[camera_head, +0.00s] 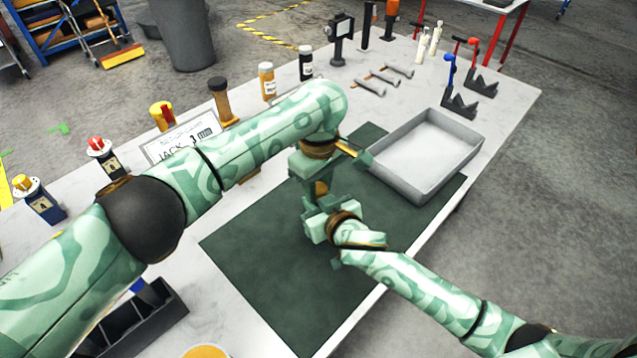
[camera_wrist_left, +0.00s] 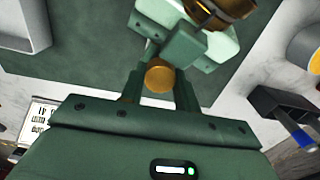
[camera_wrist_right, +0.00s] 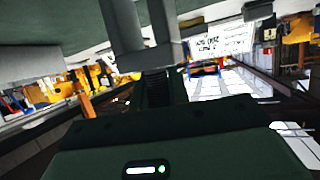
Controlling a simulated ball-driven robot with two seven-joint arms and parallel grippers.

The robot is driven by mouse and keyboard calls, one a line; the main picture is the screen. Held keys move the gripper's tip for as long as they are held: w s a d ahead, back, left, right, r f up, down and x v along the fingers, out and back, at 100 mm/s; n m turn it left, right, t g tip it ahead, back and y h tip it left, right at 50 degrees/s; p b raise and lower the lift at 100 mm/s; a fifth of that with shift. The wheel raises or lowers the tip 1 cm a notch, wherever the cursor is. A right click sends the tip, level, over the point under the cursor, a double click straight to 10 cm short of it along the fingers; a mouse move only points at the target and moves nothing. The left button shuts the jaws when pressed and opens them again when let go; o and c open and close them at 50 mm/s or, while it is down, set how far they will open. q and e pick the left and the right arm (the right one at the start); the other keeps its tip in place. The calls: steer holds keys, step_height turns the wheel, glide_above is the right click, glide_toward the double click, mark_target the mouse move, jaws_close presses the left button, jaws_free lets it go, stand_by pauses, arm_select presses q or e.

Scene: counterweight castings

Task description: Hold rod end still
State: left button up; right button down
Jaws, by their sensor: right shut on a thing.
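My left gripper (camera_head: 318,190) points down over the green mat (camera_head: 270,270), beside the tray. A brass-coloured rod end (camera_wrist_left: 159,77) shows between its fingers in the left wrist view. The fingers stand apart on either side of it, and I see no clear grip. The brass also shows as a small patch in the head view (camera_head: 321,187). My right gripper (camera_head: 322,222) is just below and in front of the left one. It is shut on a part mostly hidden by its own fingers. A dark ribbed piece (camera_wrist_right: 157,88) shows near its fingers in the right wrist view.
A grey empty tray (camera_head: 425,150) stands right of the grippers. Bottles, hammers (camera_head: 380,78) and black stands (camera_head: 460,100) line the far side. A sign (camera_head: 183,142) and a dark divided bin (camera_head: 140,325) are at left. The mat's front part is clear.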

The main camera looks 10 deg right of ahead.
arm_select(q)
steer(key=m, duration=0.7)
steer(key=o, duration=1.1)
steer(key=shift+r, duration=0.1)
steer(key=shift+r, duration=2.15)
steer(key=shift+c, duration=0.5)
